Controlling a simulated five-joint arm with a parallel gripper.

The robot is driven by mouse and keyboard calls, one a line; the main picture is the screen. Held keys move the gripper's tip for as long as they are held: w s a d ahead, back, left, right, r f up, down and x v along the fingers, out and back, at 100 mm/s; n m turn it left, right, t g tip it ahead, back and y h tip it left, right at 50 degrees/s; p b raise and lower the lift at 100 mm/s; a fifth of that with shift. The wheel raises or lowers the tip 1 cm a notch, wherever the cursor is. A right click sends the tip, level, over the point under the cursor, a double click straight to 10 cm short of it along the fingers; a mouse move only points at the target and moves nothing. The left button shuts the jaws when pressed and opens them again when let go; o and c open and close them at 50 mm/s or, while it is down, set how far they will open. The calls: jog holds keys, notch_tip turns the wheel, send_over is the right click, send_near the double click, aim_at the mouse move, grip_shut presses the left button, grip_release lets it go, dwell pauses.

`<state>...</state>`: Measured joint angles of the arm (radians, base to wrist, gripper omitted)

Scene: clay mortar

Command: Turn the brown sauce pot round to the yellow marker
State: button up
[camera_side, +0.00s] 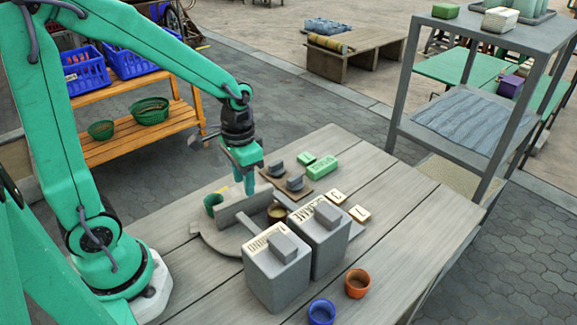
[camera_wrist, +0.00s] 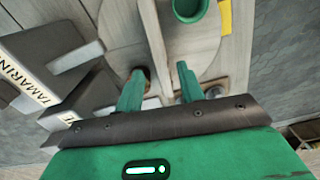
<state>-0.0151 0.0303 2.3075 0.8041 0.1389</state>
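The brown sauce pot (camera_side: 278,212) stands on the grey round turntable (camera_side: 208,238), near the right end of an upright grey wall (camera_side: 238,208). In the wrist view a brown round shape is partly hidden behind the left finger; another brown shape shows by the right finger. A green pot (camera_side: 213,203) stands beyond the wall's left end and also shows in the wrist view (camera_wrist: 188,8). The yellow marker (camera_wrist: 224,17) is beside it. My gripper (camera_side: 250,188) points down over the wall; in the wrist view its fingers (camera_wrist: 160,85) are apart, with the wall between them.
Grey canisters labelled TAMARIND (camera_side: 277,275) and SESAME (camera_side: 322,240) stand close in front of the turntable. A blue cup (camera_side: 321,312) and an orange cup (camera_side: 358,282) are at the front. Green blocks (camera_side: 322,167) and lettered tiles (camera_side: 336,197) lie behind. The table's right side is clear.

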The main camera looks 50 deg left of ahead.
aim_at(246, 203)
jog(key=shift+f, duration=0.1)
jog(key=shift+f, duration=3.8)
grip_shut()
